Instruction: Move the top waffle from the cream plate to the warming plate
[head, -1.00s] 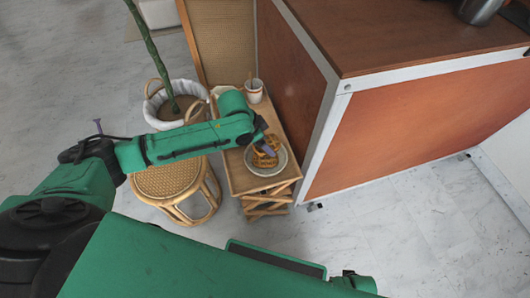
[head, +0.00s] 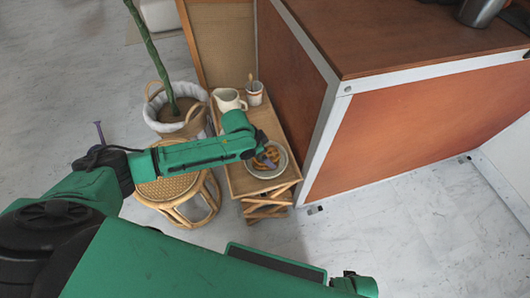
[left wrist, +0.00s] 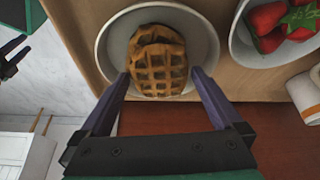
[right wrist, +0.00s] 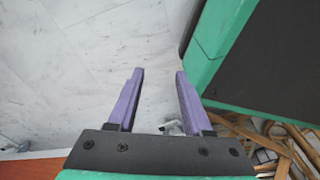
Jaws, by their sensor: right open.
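The cream plate (head: 282,172), a shallow pale dish, stands on the small wooden side table with browned waffles (head: 271,153) on it. In the left wrist view the top waffle (left wrist: 158,68) lies in the dish (left wrist: 112,38), with another waffle's edge seeming to show beneath it. My left gripper (head: 268,161) is over the dish. In the left wrist view its two purple fingers (left wrist: 160,77) are apart, one on each side of the waffle; contact cannot be told. My right gripper (right wrist: 159,72) is open and empty above the pale floor. I cannot identify the warming plate in any view.
A bowl of strawberries (left wrist: 238,42) stands beside the dish. A cream pitcher (head: 228,100) and a cup (head: 254,94) are at the table's back. The brown cart (head: 400,130) borders the table on the right. A rattan stool (head: 170,187) and potted plant (head: 180,115) stand left.

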